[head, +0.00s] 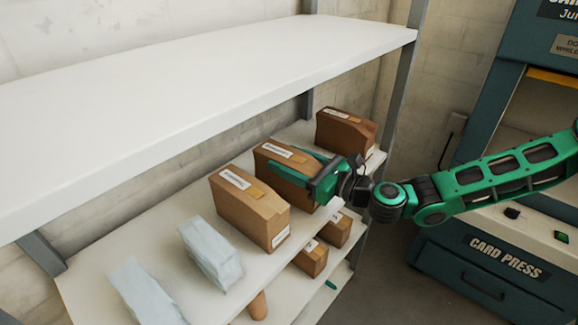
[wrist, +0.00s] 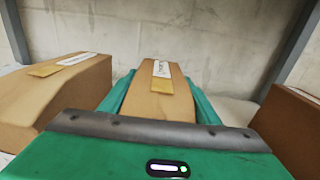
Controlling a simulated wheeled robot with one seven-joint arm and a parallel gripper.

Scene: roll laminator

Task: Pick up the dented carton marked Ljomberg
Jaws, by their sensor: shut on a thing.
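In the wrist view the held carton (wrist: 160,98) sits between the green fingers. The label writing is too small to read, so I cannot tell whether it says Ljomberg. The carton's lower part is partly hidden by my gripper, and I cannot tell whether it is lifted.
A brown carton (head: 245,208) stands close in front, another (head: 345,132) behind. Two pale packages (head: 208,252) lie nearer. A white upper shelf (head: 200,75) overhangs the row; smaller cartons (head: 312,260) sit below. A card press (head: 495,255) stands at right.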

